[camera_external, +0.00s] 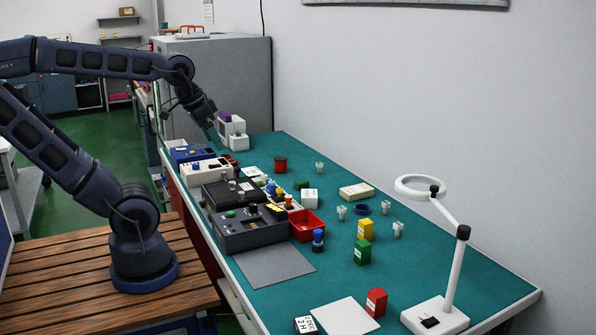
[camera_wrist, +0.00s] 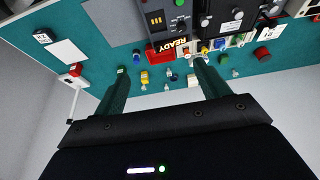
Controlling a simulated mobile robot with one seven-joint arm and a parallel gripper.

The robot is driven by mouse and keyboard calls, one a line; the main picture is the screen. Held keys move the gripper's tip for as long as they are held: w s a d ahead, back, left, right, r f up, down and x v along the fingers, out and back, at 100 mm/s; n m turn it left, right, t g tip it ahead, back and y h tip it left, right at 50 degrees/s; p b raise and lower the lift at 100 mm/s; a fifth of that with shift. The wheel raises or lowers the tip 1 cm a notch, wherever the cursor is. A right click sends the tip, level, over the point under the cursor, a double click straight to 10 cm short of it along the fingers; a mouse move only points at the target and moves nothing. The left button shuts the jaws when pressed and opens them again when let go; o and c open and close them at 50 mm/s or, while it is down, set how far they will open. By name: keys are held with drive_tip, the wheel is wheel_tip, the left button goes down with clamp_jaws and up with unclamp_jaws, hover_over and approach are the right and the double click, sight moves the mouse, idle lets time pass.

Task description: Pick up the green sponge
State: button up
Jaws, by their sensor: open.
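A small dark green block (camera_external: 301,185), which looks like the green sponge, lies on the teal bench top behind the dark instrument boxes, beside a white box. It appears small in the wrist view (camera_wrist: 222,59), just right of the right finger. A brighter green labelled box (camera_external: 362,252) stands nearer the front, beside a yellow one. My gripper (camera_external: 215,130) is raised over the far left end of the bench, well away from the sponge. In the wrist view its two fingers (camera_wrist: 161,70) are spread wide with nothing held between them.
Dark instrument boxes (camera_external: 248,231), a red tray (camera_external: 307,229) and a white device (camera_external: 206,170) crowd the bench's left side. A red cup (camera_external: 280,164) stands behind the sponge. A white magnifier lamp (camera_external: 448,262) stands at the front right. The bench's right rear is mostly clear.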

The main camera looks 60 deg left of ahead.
drive_tip(key=n+g+h, duration=0.5)
drive_tip(key=n, duration=1.3)
hover_over(301, 181)
drive_tip(key=a, duration=0.3)
drive_tip(key=f, duration=2.7)
drive_tip(key=shift+w+a+f, duration=0.1)
drive_tip(key=shift+w+f, duration=0.1)
drive_tip(key=shift+w, duration=0.15)
drive_tip(key=shift+y, duration=0.3)
drive_tip(key=shift+d+x, duration=0.1)
drive_tip(key=shift+x, duration=1.3)
drive_tip(key=shift+d+x, duration=0.15)
drive_tip(key=shift+x, duration=1.25)
drive_tip(key=shift+s+r, duration=0.15)
drive_tip(key=c, duration=1)
